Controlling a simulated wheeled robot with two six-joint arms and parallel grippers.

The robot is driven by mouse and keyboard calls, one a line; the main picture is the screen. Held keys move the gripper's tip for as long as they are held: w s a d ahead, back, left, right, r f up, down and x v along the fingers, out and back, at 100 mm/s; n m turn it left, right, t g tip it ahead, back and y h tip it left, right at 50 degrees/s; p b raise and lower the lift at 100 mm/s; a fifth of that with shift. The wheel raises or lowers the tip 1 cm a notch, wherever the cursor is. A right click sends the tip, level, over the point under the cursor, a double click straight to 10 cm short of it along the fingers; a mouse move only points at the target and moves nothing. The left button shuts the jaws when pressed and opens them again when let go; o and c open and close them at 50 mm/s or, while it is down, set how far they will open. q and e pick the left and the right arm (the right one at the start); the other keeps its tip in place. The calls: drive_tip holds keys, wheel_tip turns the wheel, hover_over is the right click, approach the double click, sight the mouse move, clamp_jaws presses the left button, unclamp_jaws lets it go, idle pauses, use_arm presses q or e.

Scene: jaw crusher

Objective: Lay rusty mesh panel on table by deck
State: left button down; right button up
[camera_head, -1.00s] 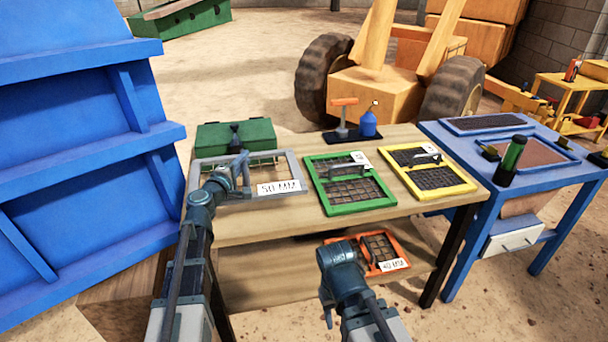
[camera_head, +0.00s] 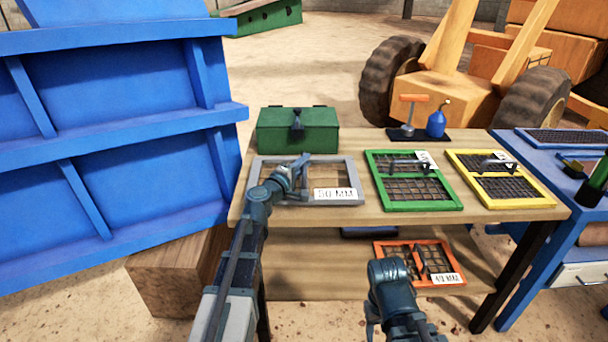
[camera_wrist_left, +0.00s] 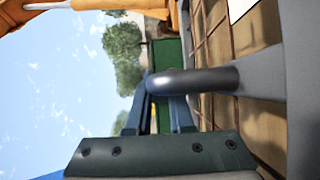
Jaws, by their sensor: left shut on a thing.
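A grey-framed panel with thin rusty-brown mesh and a "50 MM" label (camera_head: 330,195) is level at the left end of the wooden table (camera_head: 420,222). I cannot tell whether it touches the tabletop. My left gripper (camera_head: 298,172) is shut on its handle, which shows as a dark grey bar in the left wrist view (camera_wrist_left: 195,82). The rusty wires show behind the handle there. My right gripper (camera_head: 372,322) hangs low in front of the table, apart from everything; its fingers are too hidden to judge.
A green box (camera_head: 298,130) stands close behind the panel. Green (camera_head: 410,205) and yellow (camera_head: 512,202) framed screens lie to its right. An orange screen (camera_head: 420,282) is on the lower shelf. A blue table (camera_head: 530,240) stands right, a large blue ribbed structure (camera_head: 130,150) left.

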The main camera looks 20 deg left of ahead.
use_arm(q)
drive_tip(key=shift+f+b, duration=0.85)
drive_tip(key=shift+f, duration=0.4)
drive_tip(key=shift+f, duration=0.1)
drive_tip(key=shift+f, duration=0.1)
drive_tip(key=c, duration=0.8)
unclamp_jaws()
drive_tip(key=shift+s+a+r, duration=0.1)
drive_tip(key=shift+s+r, duration=0.1)
drive_tip(key=shift+s, duration=0.2)
drive_tip(key=v, duration=1.1)
drive_tip(key=shift+s, duration=0.15)
drive_tip(key=shift+f, duration=0.1)
